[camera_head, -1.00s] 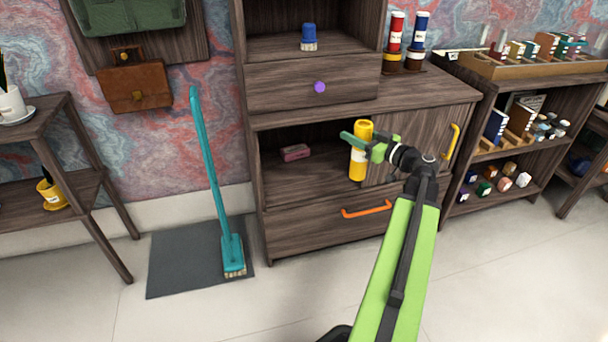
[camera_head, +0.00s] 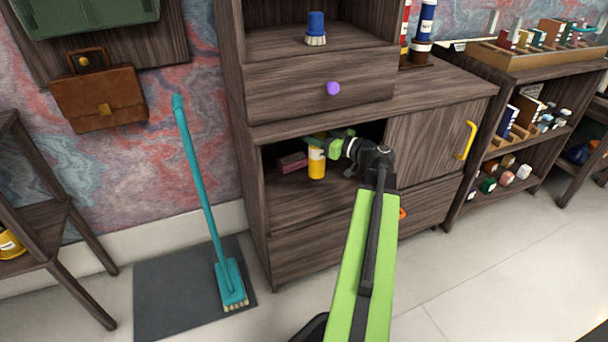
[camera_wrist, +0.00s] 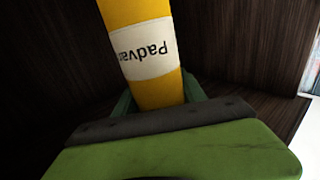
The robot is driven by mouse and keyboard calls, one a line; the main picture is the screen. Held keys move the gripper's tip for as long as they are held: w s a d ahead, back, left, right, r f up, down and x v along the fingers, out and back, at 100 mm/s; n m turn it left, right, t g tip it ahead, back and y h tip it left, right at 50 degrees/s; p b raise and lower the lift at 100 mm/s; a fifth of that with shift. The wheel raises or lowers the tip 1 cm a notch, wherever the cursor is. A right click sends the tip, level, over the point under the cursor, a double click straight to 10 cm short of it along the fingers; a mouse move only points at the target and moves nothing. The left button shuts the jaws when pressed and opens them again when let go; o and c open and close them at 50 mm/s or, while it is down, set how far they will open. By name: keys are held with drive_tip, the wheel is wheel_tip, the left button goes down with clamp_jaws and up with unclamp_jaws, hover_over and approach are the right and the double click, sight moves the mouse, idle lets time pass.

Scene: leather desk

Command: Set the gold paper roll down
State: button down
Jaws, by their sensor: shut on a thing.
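The gold paper roll (camera_head: 317,165) is a yellow cylinder with a white label band. It is upright inside the open compartment of the dark wood cabinet (camera_head: 278,237). My gripper (camera_head: 325,143) is shut on its upper part, reaching in from the right. In the wrist view the roll (camera_wrist: 158,92) stands between the green fingers, with its label reading upside down. I cannot tell whether the roll's base touches the compartment floor.
A dark pink block (camera_head: 291,162) lies in the compartment, left of the roll. A sliding door with a yellow handle (camera_head: 467,140) covers the right side. A drawer with a purple knob (camera_head: 333,88) is above. A teal broom (camera_head: 207,200) leans to the left.

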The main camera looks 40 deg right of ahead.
sight(311, 158)
drive_tip(key=shift+d+f+b, duration=0.15)
drive_tip(key=shift+f+b, duration=4.9)
drive_tip(key=shift+f, duration=0.15)
drive_tip(key=c, duration=0.7)
unclamp_jaws()
drive_tip(key=shift+r, duration=0.1)
drive_tip(key=shift+o, duration=0.2)
drive_tip(key=shift+r+p, duration=0.2)
drive_tip(key=shift+p, duration=0.1)
drive_tip(key=s+d, duration=0.2)
drive_tip(key=s, duration=1)
drive_tip(key=shift+d, duration=0.1)
